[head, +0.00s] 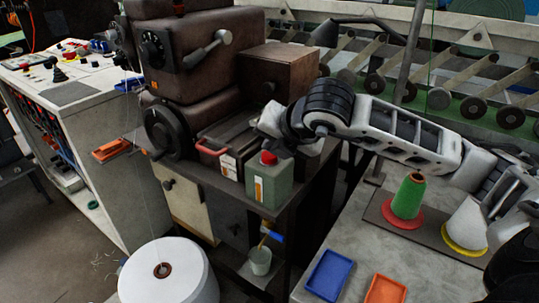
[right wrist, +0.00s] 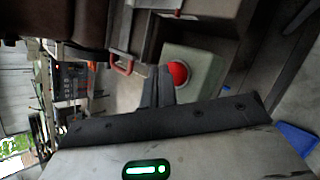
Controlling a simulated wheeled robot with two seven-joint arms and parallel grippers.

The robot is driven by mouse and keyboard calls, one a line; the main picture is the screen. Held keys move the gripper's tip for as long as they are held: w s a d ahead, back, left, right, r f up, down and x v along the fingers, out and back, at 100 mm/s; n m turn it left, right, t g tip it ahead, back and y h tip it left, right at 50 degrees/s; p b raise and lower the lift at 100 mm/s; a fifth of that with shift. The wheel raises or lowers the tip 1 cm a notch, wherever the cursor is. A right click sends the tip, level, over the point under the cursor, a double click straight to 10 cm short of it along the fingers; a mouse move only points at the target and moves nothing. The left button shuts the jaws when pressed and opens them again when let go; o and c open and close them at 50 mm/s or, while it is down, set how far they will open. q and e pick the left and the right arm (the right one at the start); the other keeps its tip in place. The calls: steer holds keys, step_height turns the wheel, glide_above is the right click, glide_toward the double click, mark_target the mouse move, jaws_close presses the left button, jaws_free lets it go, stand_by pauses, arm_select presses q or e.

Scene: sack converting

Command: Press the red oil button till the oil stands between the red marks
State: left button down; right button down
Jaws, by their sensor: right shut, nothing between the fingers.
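The red oil button (head: 268,157) sits on top of a grey-green oil box (head: 275,185) at the front of the brown machine. The button and the box (right wrist: 203,68) also show in the right wrist view, with the button (right wrist: 179,75) facing the camera. An upright sight strip (head: 258,189) with orange in it is on the box front; its red marks and the oil level are too small to read. My right gripper (head: 281,148) is shut and empty, close by the button. In the wrist view its dark fingers (right wrist: 160,75) end beside the button; I cannot tell whether they touch.
A red-handled item (head: 211,146) lies left of the box on the machine's ledge. A white roll (head: 168,275) stands on the floor in front. Green (head: 409,196) and white (head: 467,224) cones, a blue tray (head: 330,275) and an orange tray (head: 385,290) are on the right table.

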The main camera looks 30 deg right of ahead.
steer(key=shift+f+b, duration=0.4)
steer(key=shift+b, duration=0.1)
stand_by(0.4)
steer(key=shift+s+f+b, duration=0.1)
steer(key=shift+f+b, duration=0.5)
steer(key=shift+b, duration=0.05)
stand_by(0.4)
steer(key=shift+r, duration=0.15)
stand_by(0.3)
steer(key=shift+r+p, duration=0.65)
steer(key=shift+r, duration=0.55)
